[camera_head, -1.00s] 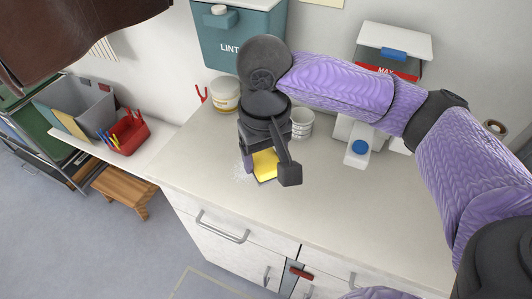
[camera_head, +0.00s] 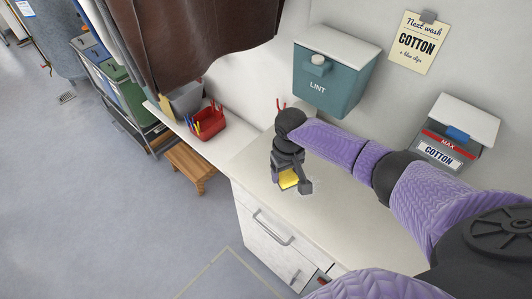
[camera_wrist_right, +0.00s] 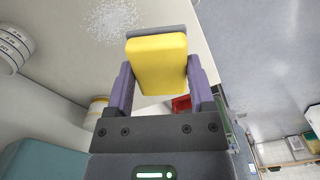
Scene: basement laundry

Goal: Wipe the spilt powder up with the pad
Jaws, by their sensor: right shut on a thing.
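My right gripper (camera_head: 288,182) is shut on the yellow pad (camera_head: 289,179) near the left end of the pale worktop (camera_head: 345,215). The right wrist view shows the pad (camera_wrist_right: 157,64), with a grey layer along its far edge, between the two purple fingers. In the head view the powder is too faint to outline. I cannot tell whether the pad touches the worktop. My left gripper is not in view.
A teal lint bin (camera_head: 333,76) and a grey cotton box (camera_head: 452,137) are on the wall behind. A red caddy (camera_head: 207,123) stands on the lower shelf at left. The worktop's front is clear.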

